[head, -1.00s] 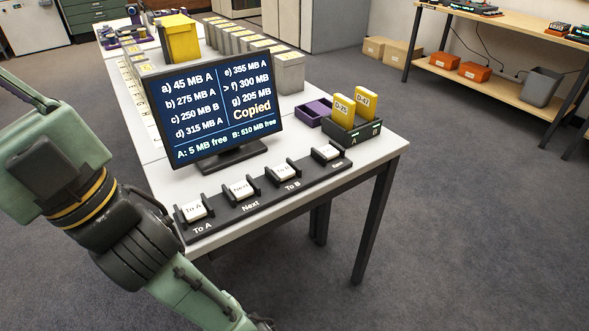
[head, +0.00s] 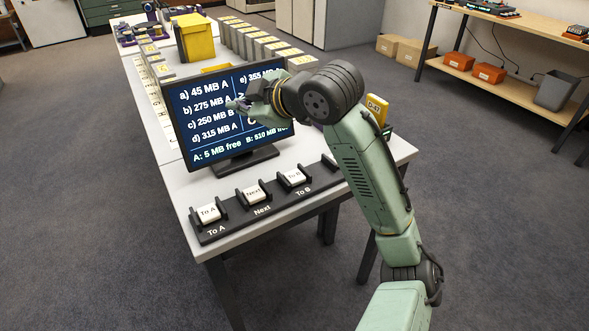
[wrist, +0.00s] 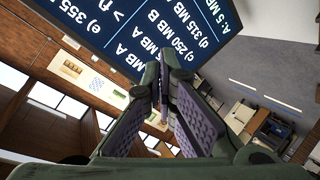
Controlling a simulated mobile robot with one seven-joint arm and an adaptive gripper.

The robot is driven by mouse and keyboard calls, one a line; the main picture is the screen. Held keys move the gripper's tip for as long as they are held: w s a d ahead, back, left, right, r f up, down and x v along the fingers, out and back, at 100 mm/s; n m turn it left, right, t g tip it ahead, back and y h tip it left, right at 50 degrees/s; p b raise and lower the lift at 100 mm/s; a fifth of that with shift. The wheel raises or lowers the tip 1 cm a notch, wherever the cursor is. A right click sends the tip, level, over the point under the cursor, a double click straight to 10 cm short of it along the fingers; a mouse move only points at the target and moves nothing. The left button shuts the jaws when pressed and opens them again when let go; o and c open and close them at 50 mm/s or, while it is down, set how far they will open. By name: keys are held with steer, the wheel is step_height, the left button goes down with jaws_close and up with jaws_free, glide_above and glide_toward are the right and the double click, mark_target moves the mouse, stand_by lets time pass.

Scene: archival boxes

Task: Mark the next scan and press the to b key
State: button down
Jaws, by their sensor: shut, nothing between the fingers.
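The monitor (head: 205,125) stands on the white table, showing a list of sizes with "A: 5 MB free" and B's free space. My arm hides much of its right half. It also shows in the wrist view (wrist: 215,62). On the black key strip in front are the "To A" key (head: 209,212), the "Next" key (head: 252,195) and the "To B" key (head: 291,178). My gripper (head: 236,103) is raised in front of the screen, above and apart from the keys. Its fingers (wrist: 165,80) are shut and empty.
A yellow cartridge (head: 376,110) stands behind my arm; its holder is mostly hidden. A yellow box (head: 196,38) and rows of grey boxes (head: 263,45) fill the table behind the monitor. A wooden shelf (head: 510,75) with orange boxes stands at the right. Floor around the table is clear.

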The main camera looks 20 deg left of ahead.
mark_target(292, 178)
steer(key=w+d+f+g+h, duration=0.1)
steer(key=w+d+f+h, duration=0.1)
steer(key=d, duration=0.7)
step_height(292, 178, down, 3)
steer(key=shift+d+r+h, duration=0.15)
steer(key=shift+d+h, duration=0.25)
steer(key=shift+h, duration=0.4)
step_height(292, 178, down, 9)
steer(key=b, duration=0.6)
steer(key=shift+r+b, duration=0.1)
steer(key=shift+b, duration=0.3)
steer(key=shift+f, duration=0.4)
steer(key=shift+f+b, duration=0.5)
steer(key=shift+b, duration=0.1)
stand_by(0.6)
steer(key=shift+r+p, duration=0.85)
steer(key=shift+r, duration=0.05)
